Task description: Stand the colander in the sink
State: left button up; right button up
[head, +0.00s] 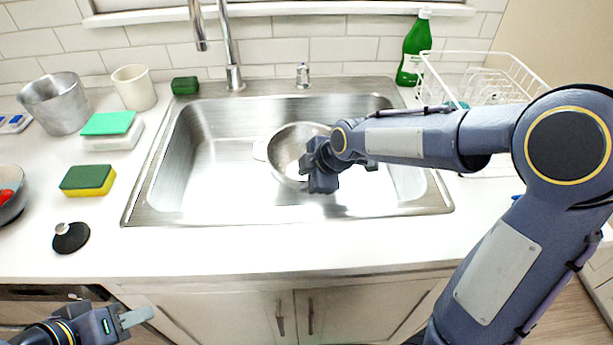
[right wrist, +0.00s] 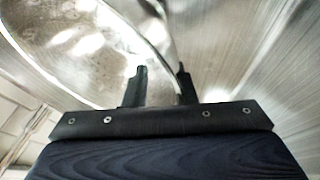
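The colander (head: 283,150) is a round metal bowl with a pale handle at its left. It is inside the steel sink (head: 215,205), near the middle of the basin. My right gripper (head: 318,180) is over its right side and hides part of it. In the right wrist view, the colander's rim and speckled inside (right wrist: 75,45) fill the upper left. The two dark fingers of my right gripper (right wrist: 160,85) are apart, with the rim running between them close to the right finger. My left gripper (head: 132,318) is low at the left, away from the sink, its finger gap unclear.
A faucet (head: 232,75) stands behind the sink. Left on the counter are a metal pot (head: 58,105), a cream cup (head: 134,88), sponges (head: 88,180) and a black lid (head: 71,237). A green bottle (head: 414,48) and a white dish rack (head: 490,70) stand right. The front counter is clear.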

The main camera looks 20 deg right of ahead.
jog(key=shift+r, duration=0.2)
jog(key=shift+s+r+p, duration=0.1)
jog(key=shift+r+p, duration=0.75)
jog(key=shift+p, duration=0.05)
jog(key=v, duration=1.1)
jog(key=shift+d, duration=0.15)
jog(key=shift+s+p, duration=0.15)
jog(key=shift+p, duration=0.15)
